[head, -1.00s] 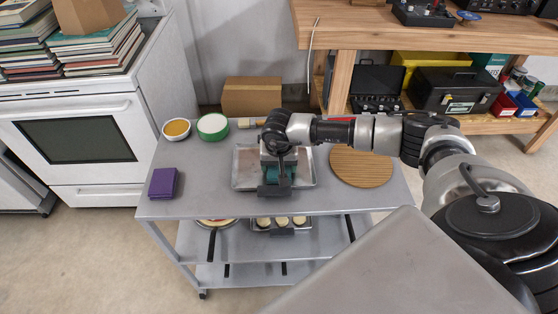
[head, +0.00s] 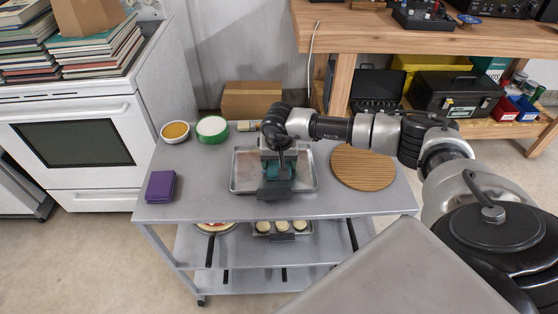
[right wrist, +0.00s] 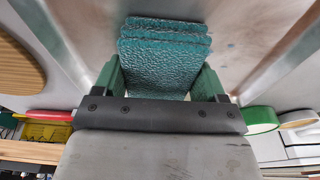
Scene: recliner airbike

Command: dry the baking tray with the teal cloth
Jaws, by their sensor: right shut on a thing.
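The grey metal baking tray (head: 242,172) lies flat on the top of the cart. Brownish patches show on its floor in the right wrist view (right wrist: 248,28). The folded teal cloth (right wrist: 165,50) is between the fingers of my right gripper (right wrist: 160,82), which is shut on it. In the head view the right gripper (head: 277,172) is over the middle of the tray, with the cloth low at the tray floor. I cannot tell whether the cloth touches it. The wrist hides part of the tray. My left gripper is not in view.
On the cart top (head: 200,195) stand a purple block (head: 160,186), an orange-filled bowl (head: 175,130), a green-rimmed round container (head: 212,128) and a round wooden board (head: 362,168) close to the tray's right. A white oven (head: 75,140) is left, a wooden workbench (head: 440,38) behind.

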